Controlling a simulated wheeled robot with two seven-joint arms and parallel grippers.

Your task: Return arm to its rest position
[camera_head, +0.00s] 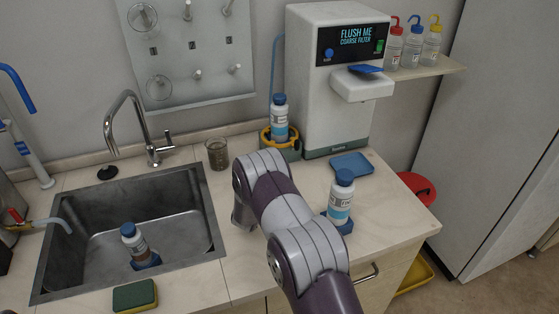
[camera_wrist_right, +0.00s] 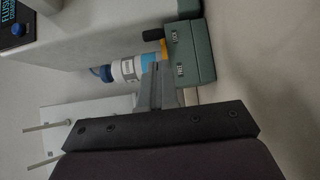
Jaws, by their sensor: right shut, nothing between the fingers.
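My right arm (camera_head: 290,225) reaches in from the bottom of the head view, bent over the counter front between the sink and the machine. Its gripper is hidden behind the arm links there. In the right wrist view my right gripper (camera_wrist_right: 163,72) shows with its fingers together and empty. Beyond the fingertips is a white and blue bottle (camera_wrist_right: 128,70) beside a green-grey box (camera_wrist_right: 190,52). The same bottle stands upright in a yellow-ringed holder in the head view (camera_head: 279,118). I cannot tell whether the fingers touch anything. My left gripper is out of view.
The white flush machine (camera_head: 335,110) stands behind the arm. A second bottle (camera_head: 341,197) stands close right of the arm on a blue base. A beaker (camera_head: 217,154) is to its left. The sink (camera_head: 90,285) holds another bottle (camera_head: 134,243); a sponge (camera_head: 135,296) lies in front.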

